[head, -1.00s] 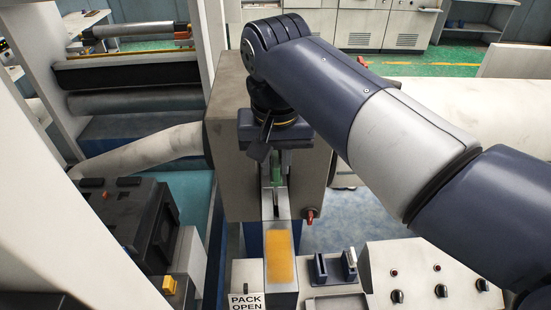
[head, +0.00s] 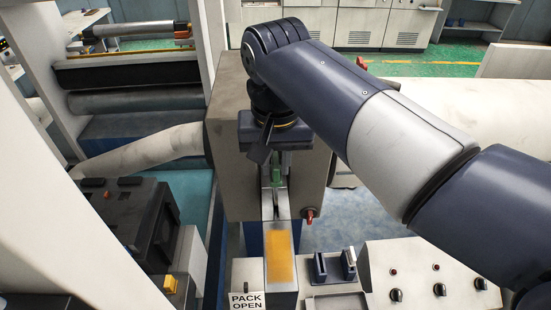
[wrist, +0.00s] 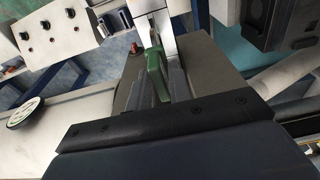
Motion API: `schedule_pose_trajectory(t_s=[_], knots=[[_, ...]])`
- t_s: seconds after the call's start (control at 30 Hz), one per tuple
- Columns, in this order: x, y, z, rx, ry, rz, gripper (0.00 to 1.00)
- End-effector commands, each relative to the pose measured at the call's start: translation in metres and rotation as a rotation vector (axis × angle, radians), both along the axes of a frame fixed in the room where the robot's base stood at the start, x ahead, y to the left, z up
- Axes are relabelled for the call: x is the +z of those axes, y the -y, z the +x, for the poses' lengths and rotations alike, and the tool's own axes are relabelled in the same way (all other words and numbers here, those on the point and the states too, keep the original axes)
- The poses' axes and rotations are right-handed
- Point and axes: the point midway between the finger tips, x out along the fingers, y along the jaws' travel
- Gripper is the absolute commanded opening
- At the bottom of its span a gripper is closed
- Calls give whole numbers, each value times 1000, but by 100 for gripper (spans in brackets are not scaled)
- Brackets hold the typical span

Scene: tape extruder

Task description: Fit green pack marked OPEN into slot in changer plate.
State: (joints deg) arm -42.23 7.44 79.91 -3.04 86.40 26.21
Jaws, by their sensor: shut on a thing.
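The green pack (head: 276,174) is held below my wrist, over the metal housing; only a narrow part of it shows. It also shows in the wrist view (wrist: 155,68), upright between the two grey fingers. My gripper (wrist: 158,82) is shut on it. The light metal changer plate (head: 268,207) runs from the housing toward the front, with a dark narrow gap in it just in front of the pack. I cannot tell whether the pack's lower edge is inside the slot, as fingers and housing hide it. The word OPEN on the pack is not readable.
An orange pad (head: 280,257) lies on the strip in front. A PACK OPEN sign (head: 246,301) stands beside it. A small rack (head: 334,276) and a knob panel (head: 430,275) are to the right. A red-tipped lever (head: 310,215) juts out beside the housing.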

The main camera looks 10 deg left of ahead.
Motion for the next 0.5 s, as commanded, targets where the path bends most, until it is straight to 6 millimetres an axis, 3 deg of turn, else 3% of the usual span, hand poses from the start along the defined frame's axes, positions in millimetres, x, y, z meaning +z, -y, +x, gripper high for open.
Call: schedule_pose_trajectory(t_s=[0.5], knots=[[-3,0,0,0,0,0,0]])
